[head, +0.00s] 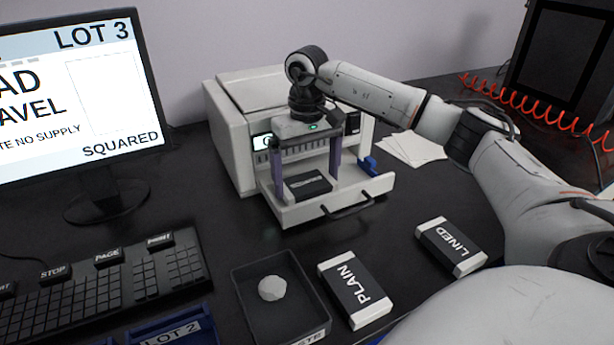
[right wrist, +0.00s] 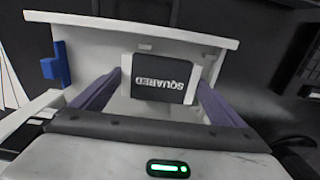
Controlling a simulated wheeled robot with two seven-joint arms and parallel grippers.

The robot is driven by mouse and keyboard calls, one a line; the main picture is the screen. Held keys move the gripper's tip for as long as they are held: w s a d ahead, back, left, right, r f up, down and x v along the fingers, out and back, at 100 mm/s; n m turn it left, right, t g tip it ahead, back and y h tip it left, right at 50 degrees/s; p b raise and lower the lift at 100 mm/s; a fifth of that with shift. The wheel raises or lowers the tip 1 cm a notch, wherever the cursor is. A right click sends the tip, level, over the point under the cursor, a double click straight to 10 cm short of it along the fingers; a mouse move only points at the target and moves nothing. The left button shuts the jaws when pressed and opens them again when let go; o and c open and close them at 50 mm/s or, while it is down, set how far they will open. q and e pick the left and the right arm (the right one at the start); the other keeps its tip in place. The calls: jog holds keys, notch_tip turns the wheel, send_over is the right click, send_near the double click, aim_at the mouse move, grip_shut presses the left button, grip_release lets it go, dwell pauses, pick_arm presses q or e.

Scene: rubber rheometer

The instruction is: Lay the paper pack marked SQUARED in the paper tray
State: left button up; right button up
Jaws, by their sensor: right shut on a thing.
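The paper pack marked SQUARED (head: 309,185) is a dark-banded block with white ends, lying low inside the pulled-out paper tray (head: 300,213) of the printer. Its label reads clearly in the right wrist view (right wrist: 162,80). My right gripper (head: 306,175) points down over the tray, with one finger on each side of the pack, shut on it. In the right wrist view the fingers (right wrist: 162,92) flank the pack, inside the tray walls (right wrist: 185,33). Whether the pack's underside touches the tray floor is hidden. My left gripper is not in view.
The printer (head: 230,125) stands behind the tray. Packs marked PLAIN (head: 354,290) and LINED (head: 451,247) lie in front. A dark bin (head: 262,325) holds a crumpled white ball. A monitor (head: 70,90) and keyboard (head: 110,290) are at left. Loose sheets (head: 412,148) lie right of the printer.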

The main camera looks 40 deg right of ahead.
aim_at(307, 183)
jog(key=shift+f, duration=0.15)
jog(key=o, duration=0.9)
jog(key=shift+o, duration=0.2)
notch_tip(307, 183, up, 12)
jog(key=p, duration=0.1)
jog(key=shift+r, duration=0.25)
